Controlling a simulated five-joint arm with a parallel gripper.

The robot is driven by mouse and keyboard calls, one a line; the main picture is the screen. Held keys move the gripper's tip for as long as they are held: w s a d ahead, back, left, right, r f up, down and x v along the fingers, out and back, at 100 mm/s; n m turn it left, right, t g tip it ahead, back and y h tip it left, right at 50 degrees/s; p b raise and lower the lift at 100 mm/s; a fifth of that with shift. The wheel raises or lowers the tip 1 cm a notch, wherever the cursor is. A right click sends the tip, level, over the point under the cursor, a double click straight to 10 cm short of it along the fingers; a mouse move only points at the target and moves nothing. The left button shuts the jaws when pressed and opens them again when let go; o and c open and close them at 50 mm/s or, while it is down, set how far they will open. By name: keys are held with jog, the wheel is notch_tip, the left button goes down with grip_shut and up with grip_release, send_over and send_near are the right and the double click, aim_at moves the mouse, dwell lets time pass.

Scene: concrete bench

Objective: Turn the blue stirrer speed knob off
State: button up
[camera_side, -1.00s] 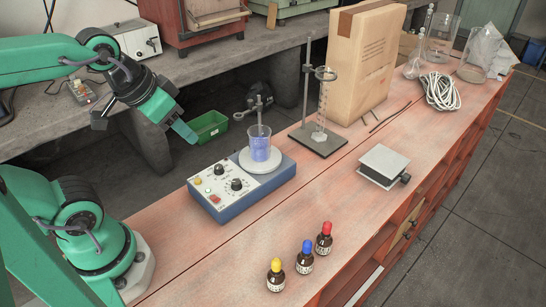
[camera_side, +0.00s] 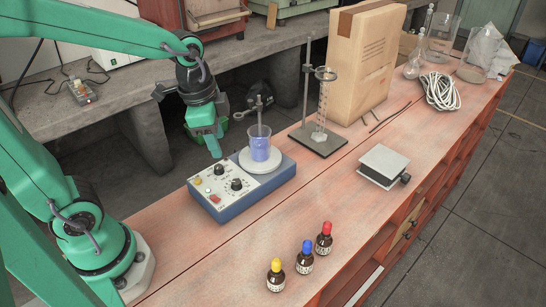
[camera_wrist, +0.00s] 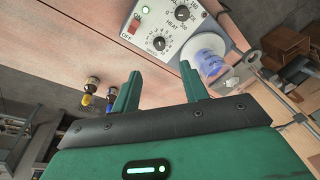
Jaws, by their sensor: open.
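The stirrer (camera_side: 243,190) is a blue box with a white sloped panel at the left end of the red bench top. The panel carries two black knobs, one nearer the front (camera_side: 236,184) and one farther back (camera_side: 219,169). The wrist view shows both knobs, (camera_wrist: 158,43) and (camera_wrist: 182,13), with the word HEAT between them; I cannot read their pointer settings. A red switch (camera_wrist: 133,23) marked ON and OFF sits beside them. My gripper (camera_side: 212,153) points down, open and empty, above and behind the panel, apart from it. Its fingers (camera_wrist: 160,85) show in the wrist view.
A beaker of blue liquid (camera_side: 260,147) stands on the stirrer's white plate. A stand with a ring (camera_side: 306,95) is just behind. Three dropper bottles (camera_side: 305,258) stand in front, and a small silver platform (camera_side: 384,163) lies right. The bench between is clear.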

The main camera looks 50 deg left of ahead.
aim_at(236, 181)
jog(key=w+f+m, duration=0.1)
jog(key=w+f+m+g, duration=0.1)
jog(key=f+m, duration=0.1)
jog(key=w+f+m+g, duration=0.1)
jog(key=f, duration=0.1)
jog(key=shift+w+d+f+m, duration=0.15)
jog(key=shift+d+f+m, duration=0.1)
jog(key=shift+d+m, duration=0.15)
jog(key=shift+f, duration=0.1)
jog(key=shift+f, duration=3.8)
grip_shut()
